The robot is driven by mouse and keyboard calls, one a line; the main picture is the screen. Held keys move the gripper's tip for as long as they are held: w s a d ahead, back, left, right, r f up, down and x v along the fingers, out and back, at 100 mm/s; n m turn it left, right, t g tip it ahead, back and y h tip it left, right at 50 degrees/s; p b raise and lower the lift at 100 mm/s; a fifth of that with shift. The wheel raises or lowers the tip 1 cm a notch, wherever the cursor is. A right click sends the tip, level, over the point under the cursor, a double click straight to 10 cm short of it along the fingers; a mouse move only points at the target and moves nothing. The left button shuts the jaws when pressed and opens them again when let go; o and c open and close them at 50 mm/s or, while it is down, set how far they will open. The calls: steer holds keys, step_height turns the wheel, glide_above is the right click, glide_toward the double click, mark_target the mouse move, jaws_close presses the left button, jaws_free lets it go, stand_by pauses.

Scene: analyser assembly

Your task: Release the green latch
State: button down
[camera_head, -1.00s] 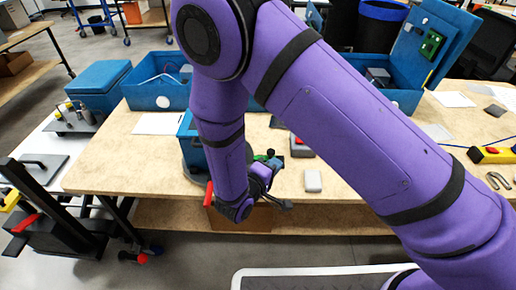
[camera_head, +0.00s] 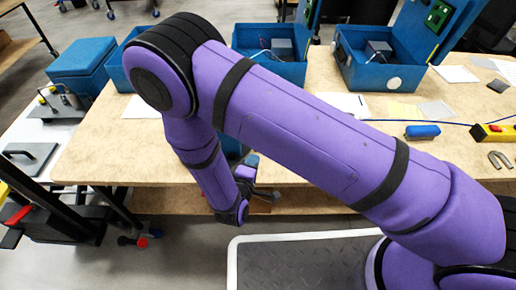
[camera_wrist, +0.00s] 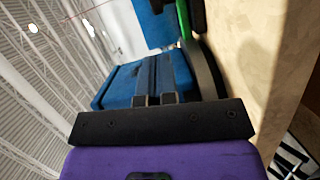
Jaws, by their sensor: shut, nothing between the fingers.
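My gripper (camera_wrist: 160,99) is shut and empty, its two dark fingertips close together in the wrist view. In the head view my gripper (camera_head: 268,196) is by the front edge of the table, partly hidden by my wrist. A blue case (camera_wrist: 122,84) lies ahead of the fingertips in the wrist view. A narrow green part (camera_wrist: 184,18) shows at the top edge, right of a second blue piece (camera_wrist: 155,25). I cannot tell whether it is the green latch. No gap or contact with the case can be judged. In the head view my arm hides most of this area.

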steer(key=x, duration=0.9)
steer(key=shift+w+d, duration=0.15)
steer(key=d, duration=0.3)
steer(key=shift+d, duration=0.25)
